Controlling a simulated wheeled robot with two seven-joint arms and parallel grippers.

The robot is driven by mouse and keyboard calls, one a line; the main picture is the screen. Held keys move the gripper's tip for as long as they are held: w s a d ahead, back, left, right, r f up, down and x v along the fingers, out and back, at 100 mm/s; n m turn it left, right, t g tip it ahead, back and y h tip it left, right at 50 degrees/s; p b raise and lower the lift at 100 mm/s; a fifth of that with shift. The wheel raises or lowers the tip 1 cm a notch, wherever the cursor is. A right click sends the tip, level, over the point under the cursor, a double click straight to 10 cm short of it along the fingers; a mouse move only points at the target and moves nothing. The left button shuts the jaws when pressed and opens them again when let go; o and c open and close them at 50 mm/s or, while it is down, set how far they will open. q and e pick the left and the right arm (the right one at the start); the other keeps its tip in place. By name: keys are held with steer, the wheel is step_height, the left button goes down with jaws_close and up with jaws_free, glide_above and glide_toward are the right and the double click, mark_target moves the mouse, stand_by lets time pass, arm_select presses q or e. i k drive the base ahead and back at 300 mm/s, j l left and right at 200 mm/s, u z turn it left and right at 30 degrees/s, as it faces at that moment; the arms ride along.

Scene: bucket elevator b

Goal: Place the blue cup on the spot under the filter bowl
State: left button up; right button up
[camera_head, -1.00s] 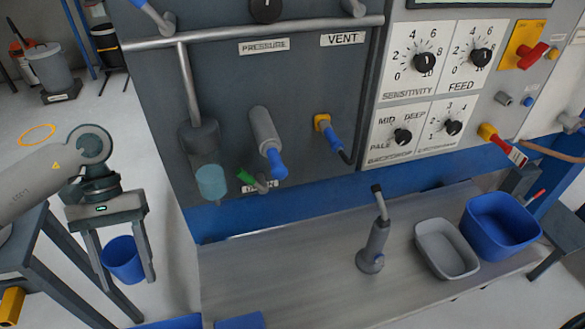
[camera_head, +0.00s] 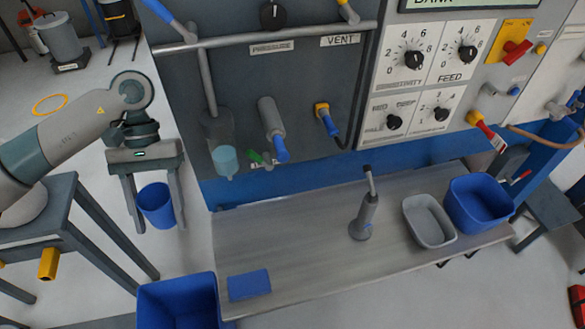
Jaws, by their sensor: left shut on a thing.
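The blue cup (camera_head: 156,206) is held upright between the fingers of my left gripper (camera_head: 154,202), in the air left of the bench. The filter bowl (camera_head: 226,161) is a translucent light-blue bowl under a grey housing on the panel, to the right of my left gripper and higher in the picture. A flat blue square (camera_head: 249,285) lies on the left end of the bench, below the filter bowl in the picture. I cannot tell if it is the spot. My right gripper is not in view.
The grey bench (camera_head: 310,250) has clear room in its middle. A grey handled tool (camera_head: 363,218), a grey tray (camera_head: 429,222) and a blue bin (camera_head: 478,203) stand on its right half. A blue container (camera_head: 178,301) is at its lower left. A drain valve (camera_head: 262,159) sits beside the filter bowl.

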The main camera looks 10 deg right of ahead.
mark_target(241, 221)
steer(key=k+z, duration=0.3)
steer(key=z, duration=0.15)
steer(key=k+l+z, duration=0.1)
steer(key=k+z, duration=0.35)
steer(key=i, duration=0.1)
